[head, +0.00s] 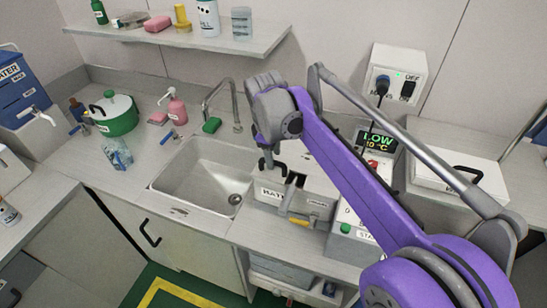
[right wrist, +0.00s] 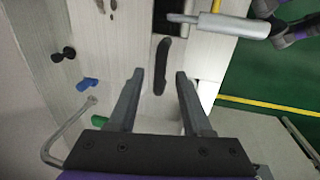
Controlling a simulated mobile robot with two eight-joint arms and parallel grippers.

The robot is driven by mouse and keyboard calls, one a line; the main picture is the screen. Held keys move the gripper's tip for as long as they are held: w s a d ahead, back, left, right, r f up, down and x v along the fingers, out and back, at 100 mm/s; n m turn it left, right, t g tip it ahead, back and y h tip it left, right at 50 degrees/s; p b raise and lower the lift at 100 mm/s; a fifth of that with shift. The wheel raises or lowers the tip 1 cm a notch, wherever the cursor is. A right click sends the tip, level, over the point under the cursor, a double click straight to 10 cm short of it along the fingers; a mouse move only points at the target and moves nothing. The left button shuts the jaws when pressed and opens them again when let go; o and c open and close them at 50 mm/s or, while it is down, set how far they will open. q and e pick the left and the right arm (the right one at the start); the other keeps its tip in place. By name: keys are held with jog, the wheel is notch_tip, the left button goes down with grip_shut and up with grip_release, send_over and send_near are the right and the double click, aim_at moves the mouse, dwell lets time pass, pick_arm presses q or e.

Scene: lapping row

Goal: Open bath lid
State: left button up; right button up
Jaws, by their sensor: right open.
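The bath is a pale box with a printed label (head: 272,193), right of the sink. Its light lid (head: 318,180) appears to lie flat and closed, partly hidden by my right arm. My right gripper (head: 270,163) is above the bath's left side, pointing down. A dark handle (right wrist: 162,66) on a pale surface, which seems to be the lid's, shows just beyond the fingertips. I cannot tell whether they touch. My left gripper is not seen.
A drain valve with a yellow handle (head: 299,222) sticks out in front. A control box with a LOW display (head: 378,141) stands to the right.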

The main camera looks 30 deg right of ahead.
jog(key=shift+w+d+f, duration=0.1)
jog(key=shift+f, duration=0.5)
grip_shut()
dwell(1.1)
